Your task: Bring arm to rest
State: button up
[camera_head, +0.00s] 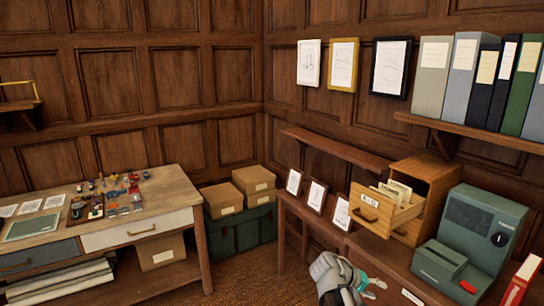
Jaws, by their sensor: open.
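My arm shows at the bottom edge, right of centre, as pale grey rounded links with black parts. My gripper (372,284), with teal parts, is at its right end, in front of the wooden desk (388,262). It is small and partly cut off by the frame. It is open, and I see nothing held in it. I cannot tell whether it touches the desk.
A green machine (484,232), an open wooden card drawer (384,214) and several small frames stand on the desk. A red binder (523,281) is at the right edge. A cluttered drafting table (150,205) is at left. Carpeted floor (250,275) lies between.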

jog(key=s+a+f+y+p, duration=0.1)
jog(key=s+a+f+y, duration=0.2)
jog(key=a+y, duration=0.2)
jog(key=s+a+f+g+y, duration=0.1)
jog(key=s+a+f+y, duration=0.2)
jog(key=a+y, duration=0.3)
jog(key=shift+s+a+f+p, duration=0.25)
jog(key=shift+a+p, duration=0.1)
jog(key=shift+a, duration=0.55)
jog(key=shift+s, duration=0.1)
dwell(0.6)
